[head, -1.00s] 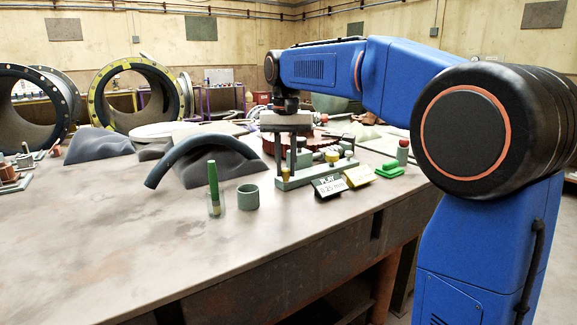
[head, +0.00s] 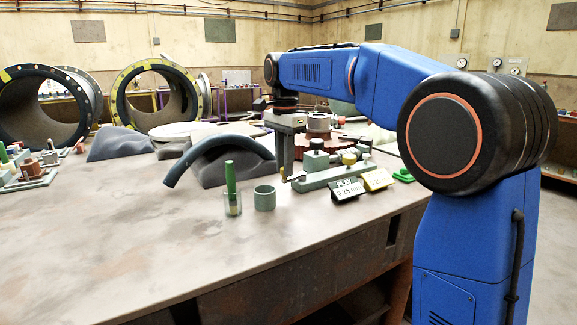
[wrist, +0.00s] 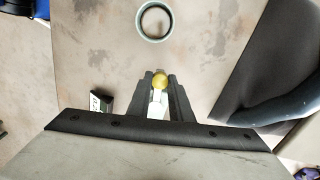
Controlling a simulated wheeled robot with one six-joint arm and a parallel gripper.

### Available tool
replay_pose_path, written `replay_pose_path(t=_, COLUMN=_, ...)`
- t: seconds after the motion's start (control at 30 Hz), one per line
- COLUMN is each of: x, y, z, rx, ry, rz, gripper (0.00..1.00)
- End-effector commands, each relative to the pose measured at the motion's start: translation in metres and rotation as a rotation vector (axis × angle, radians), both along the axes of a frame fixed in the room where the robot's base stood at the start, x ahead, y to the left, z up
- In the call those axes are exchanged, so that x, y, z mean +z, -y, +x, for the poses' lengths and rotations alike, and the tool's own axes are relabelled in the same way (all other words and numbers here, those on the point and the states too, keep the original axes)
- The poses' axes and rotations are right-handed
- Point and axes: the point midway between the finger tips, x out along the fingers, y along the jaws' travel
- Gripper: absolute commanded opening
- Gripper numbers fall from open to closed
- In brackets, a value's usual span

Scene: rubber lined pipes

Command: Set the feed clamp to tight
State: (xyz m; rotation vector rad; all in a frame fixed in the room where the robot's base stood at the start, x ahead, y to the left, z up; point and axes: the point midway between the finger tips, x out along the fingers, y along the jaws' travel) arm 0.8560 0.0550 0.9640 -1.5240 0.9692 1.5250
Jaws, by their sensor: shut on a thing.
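A green fixture (head: 335,175) stands near the table's front edge, behind a black sign reading PLAY 0.25 mm (head: 347,190) and a yellow sign (head: 377,179). My gripper (head: 287,172) points down at the fixture's left end. In the wrist view my gripper (wrist: 160,98) is shut on a pale lever (wrist: 157,104) with a round yellow knob (wrist: 160,82). I take this lever for the feed clamp; no label on it is readable. The lever's base is hidden by my gripper. A second yellow knob (head: 348,158) sits on the fixture's right part.
A green cup (head: 265,195) and a clear holder with a green stick (head: 231,185) stand left of the fixture. A dark curved hose (head: 205,148) lies over a grey block behind them. A reddish toothed wheel (head: 325,142) is behind the fixture. The table's left front is clear.

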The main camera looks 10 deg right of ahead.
Motion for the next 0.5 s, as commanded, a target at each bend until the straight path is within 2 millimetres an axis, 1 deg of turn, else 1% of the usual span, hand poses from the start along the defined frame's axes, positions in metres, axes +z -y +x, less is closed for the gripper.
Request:
replay_pose_path(t=0.2, x=0.0005, y=-0.0024, z=0.0064, rx=-0.092, ry=0.002, rz=0.0, gripper=0.0)
replay_pose_path(t=0.5, x=0.0009, y=-0.0033, z=0.0092, rx=-0.139, ry=0.003, rz=0.0, gripper=0.0)
